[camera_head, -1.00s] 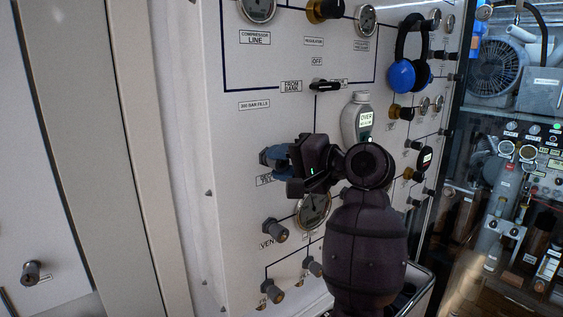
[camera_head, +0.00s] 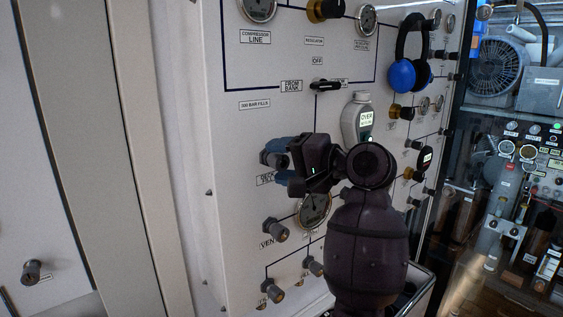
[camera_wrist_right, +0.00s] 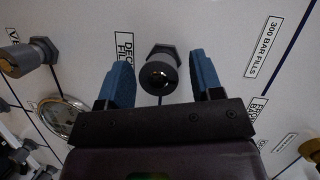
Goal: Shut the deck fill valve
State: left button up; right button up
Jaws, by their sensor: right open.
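The deck fill valve (camera_wrist_right: 158,74) is a dark knob with a hex base on the white panel. In the right wrist view it sits between the two blue fingers of my right gripper (camera_wrist_right: 162,84), with a visible gap on each side. The gripper is open and holds nothing. The deck fill label (camera_wrist_right: 124,56) is partly covered by the left-hand finger. In the head view my right gripper (camera_head: 279,153) is at the panel, its fingers around the valve (camera_head: 265,157), which is mostly hidden. My left gripper is not in view.
A vent knob (camera_head: 275,230) and a gauge (camera_head: 314,209) are below the gripper. Further knobs (camera_head: 272,290) are lower down. The panel's left side is clear.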

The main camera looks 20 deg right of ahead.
jog(key=b+v, duration=0.1)
jog(key=v, duration=0.9)
jog(key=shift+s+d, duration=0.2)
jog(key=shift+s, duration=0.05)
jog(key=w+d+n+t+h, duration=0.3)
jog(key=w+d+t+h, duration=0.1)
jog(key=w+t+h, duration=0.3)
notch_tip(320, 180, down, 20)
jog(key=n+h+b, duration=0.1)
jog(key=n+h, duration=0.2)
jog(key=s+f+n+g, duration=0.15)
jog(key=s+f, duration=0.35)
jog(key=f, duration=0.6)
jog(key=s+f+n+g, duration=0.1)
jog(key=s+f+g, duration=0.3)
jog(key=f, duration=0.7)
jog(key=s+f+g+h+b, duration=0.1)
jog(key=s+f+g, duration=0.1)
jog(key=s+f, duration=1)
jog(key=s, duration=0.4)
jog(key=shift+s+a+f, duration=0.2)
jog(key=shift+a, duration=0.15)
